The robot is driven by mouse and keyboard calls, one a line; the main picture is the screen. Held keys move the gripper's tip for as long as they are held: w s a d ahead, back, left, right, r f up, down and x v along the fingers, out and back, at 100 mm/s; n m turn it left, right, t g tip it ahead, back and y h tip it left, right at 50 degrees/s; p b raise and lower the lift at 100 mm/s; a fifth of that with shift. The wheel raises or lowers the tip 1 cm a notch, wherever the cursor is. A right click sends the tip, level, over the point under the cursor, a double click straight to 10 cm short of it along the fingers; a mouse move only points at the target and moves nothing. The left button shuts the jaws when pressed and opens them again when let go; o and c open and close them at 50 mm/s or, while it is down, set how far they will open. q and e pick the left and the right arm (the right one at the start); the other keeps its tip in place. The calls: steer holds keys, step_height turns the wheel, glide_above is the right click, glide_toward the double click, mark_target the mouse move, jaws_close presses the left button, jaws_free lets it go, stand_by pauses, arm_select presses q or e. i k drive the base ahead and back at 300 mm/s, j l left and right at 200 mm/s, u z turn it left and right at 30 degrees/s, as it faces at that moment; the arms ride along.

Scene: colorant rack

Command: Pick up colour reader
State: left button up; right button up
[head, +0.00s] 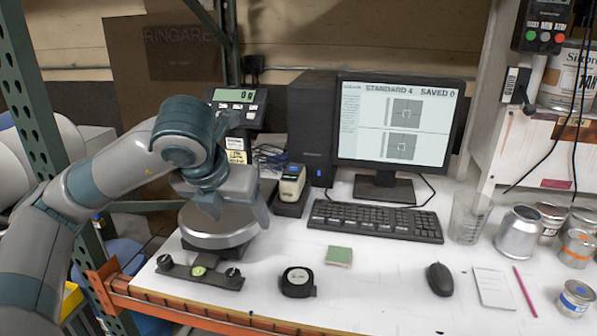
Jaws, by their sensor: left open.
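My left gripper (238,208) comes in from the left and hangs above the round metal pan of the scale (212,232). It is open, with nothing seen between its fingers. It is left of the colour reader and apart from it. My right gripper is out of view.
The scale display (237,97) reads 0 g. A black round device (297,282), green square (339,256) and mouse (440,279) lie in front. A clear beaker (468,217) and several cans are right.

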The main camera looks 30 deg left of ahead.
mark_target(292, 183)
steer(key=i+j, duration=0.2)
steer(key=i, duration=0.35)
steer(key=i+j, duration=0.2)
steer(key=i, duration=0.3)
